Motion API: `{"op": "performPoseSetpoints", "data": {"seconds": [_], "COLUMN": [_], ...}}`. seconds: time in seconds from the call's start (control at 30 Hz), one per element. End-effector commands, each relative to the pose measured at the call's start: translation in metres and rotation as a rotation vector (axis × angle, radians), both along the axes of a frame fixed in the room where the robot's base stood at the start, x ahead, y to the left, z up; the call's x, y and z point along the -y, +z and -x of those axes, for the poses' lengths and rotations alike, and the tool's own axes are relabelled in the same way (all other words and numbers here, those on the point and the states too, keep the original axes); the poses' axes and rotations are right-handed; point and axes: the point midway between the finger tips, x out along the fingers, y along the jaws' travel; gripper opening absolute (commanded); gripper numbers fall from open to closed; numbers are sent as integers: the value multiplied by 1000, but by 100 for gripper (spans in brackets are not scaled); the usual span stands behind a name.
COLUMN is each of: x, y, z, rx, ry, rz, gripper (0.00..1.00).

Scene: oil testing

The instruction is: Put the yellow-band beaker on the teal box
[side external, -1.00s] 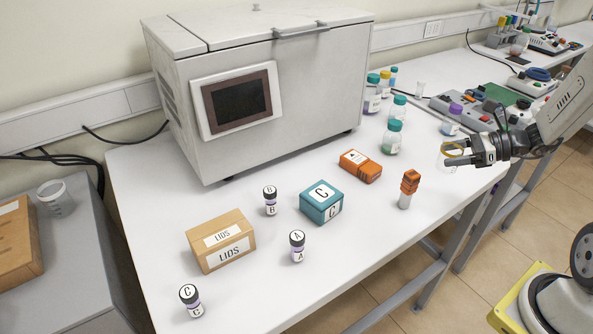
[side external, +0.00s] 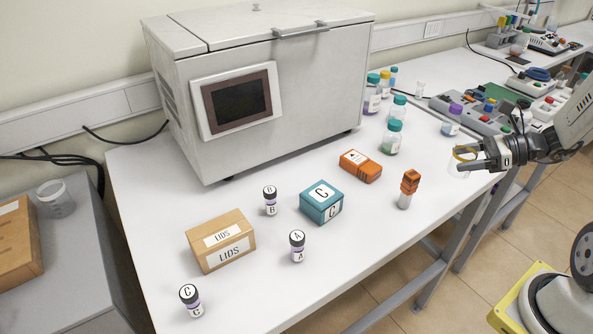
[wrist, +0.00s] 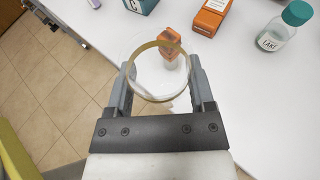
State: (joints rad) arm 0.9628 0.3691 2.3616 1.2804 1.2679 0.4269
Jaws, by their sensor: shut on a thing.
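The yellow-band beaker (side external: 464,163) is clear glass with a yellow band at its rim. My gripper (side external: 470,156) is shut on it at the table's right edge in the side view. In the wrist view the beaker (wrist: 150,76) sits between the two fingers of my gripper (wrist: 160,84), and I look through its round mouth. The teal box (side external: 321,202), marked C, stands on the table to the left of my gripper, well apart from it. A corner of the teal box (wrist: 139,5) shows at the top of the wrist view.
An orange-capped tube (side external: 408,189) and an orange box (side external: 360,166) stand between the beaker and the teal box. Vials A (side external: 297,246) and B (side external: 270,200) stand near the teal box. A teal-capped bottle (side external: 391,138) stands behind. The teal box's top is clear.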

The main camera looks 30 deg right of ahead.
Motion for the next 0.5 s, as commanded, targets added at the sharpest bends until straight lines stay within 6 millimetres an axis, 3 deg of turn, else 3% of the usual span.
{"op": "performPoseSetpoints", "data": {"seconds": [0.27, 0.5], "x": [-6, -31], "y": [2, 11], "z": [-4, -18], "rx": [-1, -3], "ry": [7, 35], "rz": [4, 12], "gripper": [12, 12]}}
